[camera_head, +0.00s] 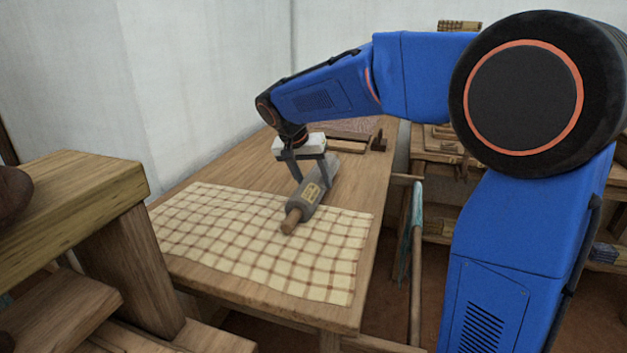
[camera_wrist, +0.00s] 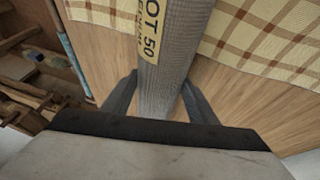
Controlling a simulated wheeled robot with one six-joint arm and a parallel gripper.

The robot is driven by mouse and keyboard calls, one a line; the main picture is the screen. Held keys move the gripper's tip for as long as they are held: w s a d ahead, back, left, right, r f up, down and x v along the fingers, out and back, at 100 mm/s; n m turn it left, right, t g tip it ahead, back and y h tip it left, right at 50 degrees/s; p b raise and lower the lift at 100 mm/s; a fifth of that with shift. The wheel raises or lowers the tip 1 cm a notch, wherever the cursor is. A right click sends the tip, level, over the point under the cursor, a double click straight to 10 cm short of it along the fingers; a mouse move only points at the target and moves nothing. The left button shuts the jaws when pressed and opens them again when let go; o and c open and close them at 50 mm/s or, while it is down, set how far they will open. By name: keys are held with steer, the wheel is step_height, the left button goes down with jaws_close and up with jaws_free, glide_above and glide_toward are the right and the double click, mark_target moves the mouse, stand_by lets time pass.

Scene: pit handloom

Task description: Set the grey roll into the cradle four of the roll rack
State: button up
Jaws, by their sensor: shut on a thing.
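The grey roll (camera_head: 310,193) has a bare wooden core end and a yellow label. It lies lengthwise over the wooden table, its near end above the checked cloth. My gripper (camera_head: 308,178) reaches down from above with a finger on each side of the roll and is shut on it. In the wrist view the roll (camera_wrist: 165,75) runs between the two fingers, with part of its label readable as "OT 50". I cannot tell whether the roll touches the table or hangs just above it. I cannot make out the roll rack or its cradle four with certainty.
The checked cloth (camera_head: 250,240) covers the near part of the table (camera_head: 225,180). A dark wooden frame piece (camera_head: 362,140) stands at the table's far end. A heavy wooden beam (camera_head: 80,190) is at the left. Shelves with goods (camera_head: 435,145) stand at the right, beyond a hanging bluish cloth (camera_head: 415,215).

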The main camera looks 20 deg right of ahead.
steer(key=shift+f, duration=0.1)
steer(key=o, duration=1.6)
